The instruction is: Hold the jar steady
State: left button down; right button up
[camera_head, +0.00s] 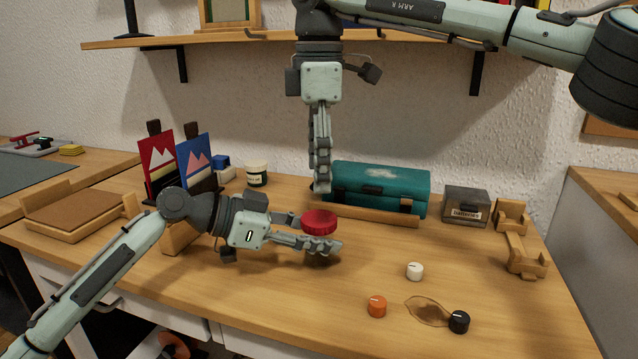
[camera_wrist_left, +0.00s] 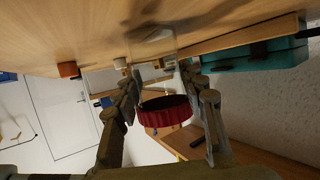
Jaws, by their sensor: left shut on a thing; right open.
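A jar with a ribbed red lid (camera_head: 319,222) stands on the wooden table between the fingers of my left gripper (camera_head: 322,236). The lid (camera_wrist_left: 165,112) also shows in the left wrist view, with the faint clear glass body beyond it. My left gripper is shut on the jar, one finger on each side. In the head view the fingers hide most of the jar's body. My right gripper (camera_head: 321,180) hangs pointing down above and behind the jar.
A teal case (camera_head: 385,185) stands behind the jar, with a grey batteries box (camera_head: 466,206) to its right. White (camera_head: 415,271), orange (camera_head: 377,306) and black (camera_head: 459,321) knobs lie at the front right. A shelf (camera_head: 230,40) runs above the table.

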aim_at(319, 218)
jog(key=shift+f, duration=3.9)
jog(key=shift+c, duration=0.6)
jog(key=c, duration=1.1)
jog(key=n, duration=0.3)
jog(key=o, duration=1.3)
jog(key=shift+r, duration=0.15)
